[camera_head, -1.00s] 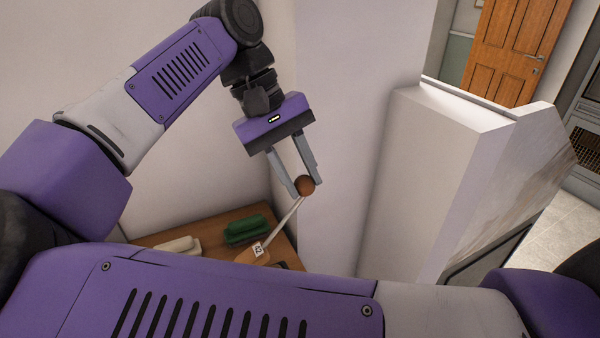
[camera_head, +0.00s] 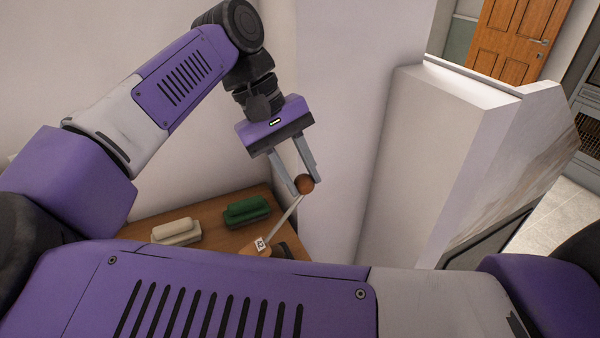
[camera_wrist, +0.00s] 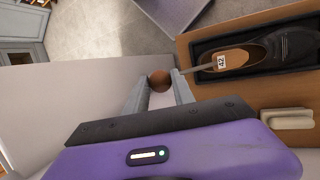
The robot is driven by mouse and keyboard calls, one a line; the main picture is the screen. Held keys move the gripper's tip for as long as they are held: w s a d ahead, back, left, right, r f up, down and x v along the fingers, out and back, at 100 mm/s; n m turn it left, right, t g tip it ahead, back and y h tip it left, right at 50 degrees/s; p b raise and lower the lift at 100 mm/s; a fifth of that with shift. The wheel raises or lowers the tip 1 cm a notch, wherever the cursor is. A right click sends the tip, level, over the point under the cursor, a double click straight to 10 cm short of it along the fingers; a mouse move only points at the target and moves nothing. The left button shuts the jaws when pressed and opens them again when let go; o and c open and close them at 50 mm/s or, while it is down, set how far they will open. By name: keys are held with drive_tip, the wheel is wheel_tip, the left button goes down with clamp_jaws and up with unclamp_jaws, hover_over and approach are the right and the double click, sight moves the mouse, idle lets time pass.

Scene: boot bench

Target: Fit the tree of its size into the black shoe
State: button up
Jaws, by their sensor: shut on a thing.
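My gripper (camera_head: 304,178) is shut on the round brown knob (camera_head: 304,184) of a shoe tree; the knob also shows between the fingertips in the wrist view (camera_wrist: 159,80). A thin pale rod runs from the knob to the tree's tan wooden body, which has a white label "42" (camera_head: 262,244). The black shoe (camera_wrist: 298,44) lies in the wrist view with its toe to the right, and the label sits over its heel end. A tan area fills its opening; I cannot tell whether the tree is inside or just above it. In the head view my arm hides most of the shoe.
The shoe lies in a dark tray (camera_wrist: 203,47) on a wooden bench (camera_head: 215,241). A cream brush-like block (camera_head: 176,231) and a green one (camera_head: 247,211) lie on the bench. A pale wall pillar stands right of my gripper, and a white partition (camera_head: 440,150) farther right.

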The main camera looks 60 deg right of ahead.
sight(300, 200)
drive_tip(key=b, duration=0.2)
drive_tip(key=shift+b, duration=0.3)
idle(2.0)
drive_tip(key=shift+f, duration=0.2)
idle(0.4)
drive_tip(key=shift+f+b, duration=2.7)
drive_tip(key=shift+b, duration=0.2)
drive_tip(key=shift+f, duration=0.1)
drive_tip(key=shift+w+a+f+t+y+b, duration=0.2)
drive_tip(key=shift+f+y+b, duration=0.15)
drive_tip(key=shift+f+b, duration=0.25)
drive_tip(key=shift+w+a+f+t+y+b, duration=0.1)
drive_tip(key=shift+a+f+t+y+b, duration=0.1)
drive_tip(key=shift+f+y+b, duration=0.3)
drive_tip(key=shift+f, duration=0.2)
